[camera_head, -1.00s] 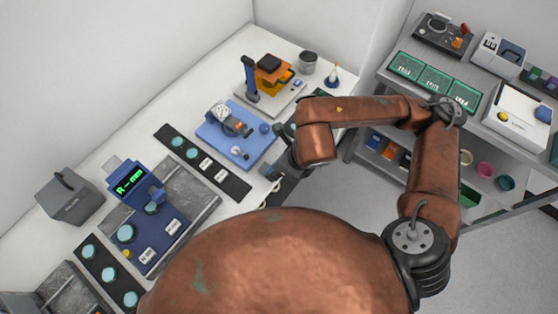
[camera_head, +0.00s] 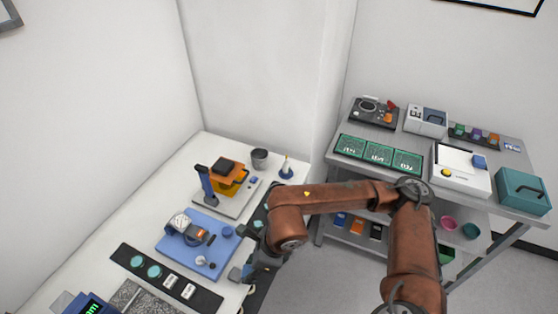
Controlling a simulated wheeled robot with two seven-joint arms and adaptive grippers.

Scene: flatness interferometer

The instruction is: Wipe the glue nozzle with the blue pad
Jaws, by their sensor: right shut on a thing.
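My right gripper (camera_head: 248,270) is at the front edge of the white bench, to the right of the black strip and just in front of the blue board. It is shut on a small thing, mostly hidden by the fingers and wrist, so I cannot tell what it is. A small white cone-tipped bottle with a blue base (camera_head: 286,170), which looks like the glue nozzle, stands upright at the bench's far right end, apart from the gripper. I cannot pick out the blue pad for certain. My left gripper is not in view.
A blue board (camera_head: 190,257) with a small device lies on the bench. Behind it are an orange-and-black stand (camera_head: 228,176) and a grey cup (camera_head: 260,158). A black strip (camera_head: 128,259) lies to the left. A grey shelf unit (camera_head: 468,199) stands at the right.

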